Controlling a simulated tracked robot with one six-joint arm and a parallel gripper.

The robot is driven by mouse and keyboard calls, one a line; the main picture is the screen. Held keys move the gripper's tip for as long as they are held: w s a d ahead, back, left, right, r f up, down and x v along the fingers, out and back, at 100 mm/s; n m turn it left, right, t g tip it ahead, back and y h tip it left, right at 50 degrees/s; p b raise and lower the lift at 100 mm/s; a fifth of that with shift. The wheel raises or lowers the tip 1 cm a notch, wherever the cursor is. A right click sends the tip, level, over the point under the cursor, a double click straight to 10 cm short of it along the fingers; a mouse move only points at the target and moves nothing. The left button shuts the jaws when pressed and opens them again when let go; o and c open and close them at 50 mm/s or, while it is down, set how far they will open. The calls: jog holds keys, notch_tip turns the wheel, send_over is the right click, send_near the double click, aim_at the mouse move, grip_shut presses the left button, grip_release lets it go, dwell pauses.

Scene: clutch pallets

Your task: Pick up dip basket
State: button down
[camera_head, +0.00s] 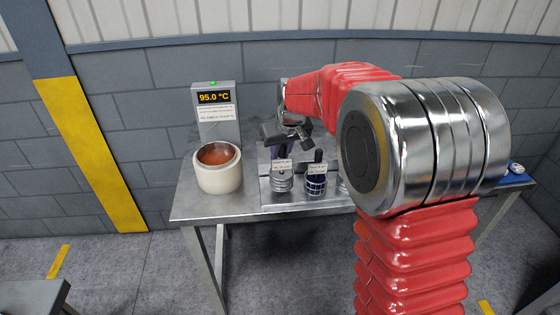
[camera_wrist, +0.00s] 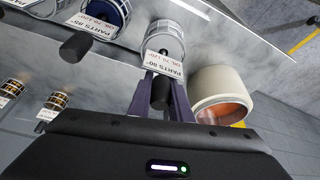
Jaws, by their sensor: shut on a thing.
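A grey metal dip basket (camera_head: 282,182) with a white label and a black handle is the leftmost of the row on the table. In the wrist view the same basket (camera_wrist: 166,30) carries a label reading PARTS 80°, OIL 70-120°. My gripper (camera_wrist: 163,92) has its purple fingers on both sides of the black handle (camera_wrist: 160,94) and is shut on it. In the head view my gripper (camera_head: 282,150) is directly above the basket. I cannot tell whether the basket touches the rack.
A dark blue basket (camera_head: 316,184) stands just right, with its own upright black handle; another basket is mostly hidden by my arm. A cream pot (camera_head: 219,175) of brownish liquid stands left, before a controller (camera_head: 214,110) reading 95.0 °C. Small brass-coloured parts (camera_wrist: 54,103) show in the wrist view.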

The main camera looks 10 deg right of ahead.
notch_tip(320, 180, up, 8)
jog(key=shift+f, duration=0.2)
dwell(0.8)
